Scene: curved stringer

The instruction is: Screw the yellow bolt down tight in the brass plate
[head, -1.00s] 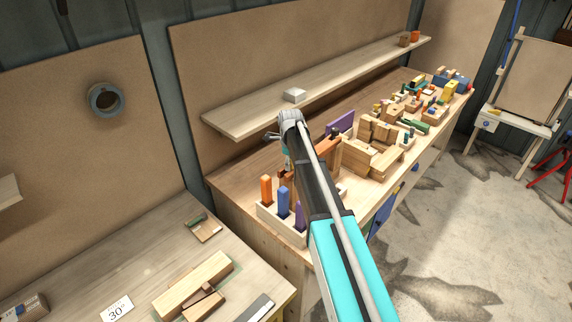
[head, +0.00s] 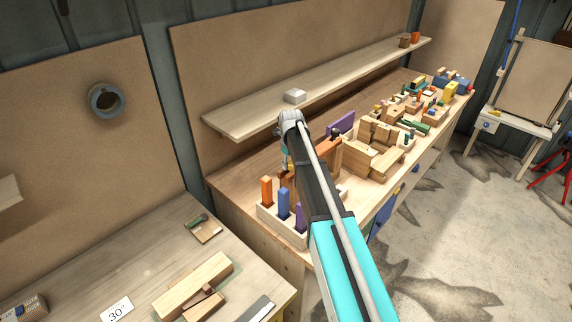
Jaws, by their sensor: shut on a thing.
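My gripper (head: 286,164) points down over the left end of the long workbench (head: 236,177), just behind a pale block with coloured pegs. It is small and partly covered by my own arm. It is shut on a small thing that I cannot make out. I cannot pick out the yellow bolt or the brass plate in the head view; my wrist and forearm cover part of that area.
The pale peg block (head: 268,221) holds orange, blue and purple pegs close in front of my gripper. A shelf (head: 237,119) runs behind my wrist. Wooden fixtures (head: 372,160) crowd the bench to the right. A lower table (head: 130,262) stands at the left.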

